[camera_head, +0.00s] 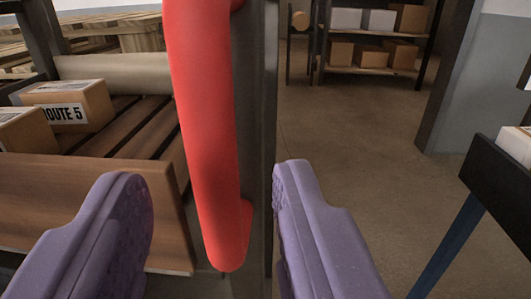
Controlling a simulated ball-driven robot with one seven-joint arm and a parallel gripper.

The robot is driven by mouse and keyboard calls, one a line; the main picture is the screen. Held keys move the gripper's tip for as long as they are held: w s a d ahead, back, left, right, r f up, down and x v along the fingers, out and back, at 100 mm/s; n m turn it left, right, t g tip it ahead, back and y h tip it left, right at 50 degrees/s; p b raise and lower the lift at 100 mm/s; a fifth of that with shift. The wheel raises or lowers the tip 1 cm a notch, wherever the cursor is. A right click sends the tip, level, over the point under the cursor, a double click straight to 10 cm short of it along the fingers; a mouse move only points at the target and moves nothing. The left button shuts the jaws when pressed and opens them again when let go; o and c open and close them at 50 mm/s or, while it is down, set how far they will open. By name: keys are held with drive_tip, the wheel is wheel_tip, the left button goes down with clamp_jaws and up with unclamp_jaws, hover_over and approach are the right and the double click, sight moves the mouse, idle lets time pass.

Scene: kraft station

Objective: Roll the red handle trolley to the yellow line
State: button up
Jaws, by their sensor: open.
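The red handle (207,130) runs upright through the middle of the view, fixed to a dark metal post (254,120). The trolley's brown slatted deck (100,195) shows at the left, behind the handle. My gripper (212,195) is open, with one purple finger to the left of the handle and the other to its right. The handle's lower end appears between the fingers, with a visible gap on the left. I cannot tell whether the right finger touches the post. The yellow line is not in view.
Cardboard boxes, one marked "ROUTE 5" (72,106), sit at the left. A shelf with boxes (372,55) stands at the back. A dark table (500,180) with a white box is at the right. Bare floor (350,140) lies between them.

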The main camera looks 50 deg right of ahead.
sight(211, 173)
drive_tip(key=b+x, duration=0.1)
drive_tip(key=x, duration=0.3)
drive_tip(key=shift+w+d+f, duration=0.1)
drive_tip(key=shift+w+f, duration=0.05)
drive_tip(key=shift+w, duration=0.05)
drive_tip(key=shift+w+d, duration=0.3)
drive_tip(key=shift+w, duration=0.05)
drive_tip(key=shift+r, duration=0.2)
clamp_jaws()
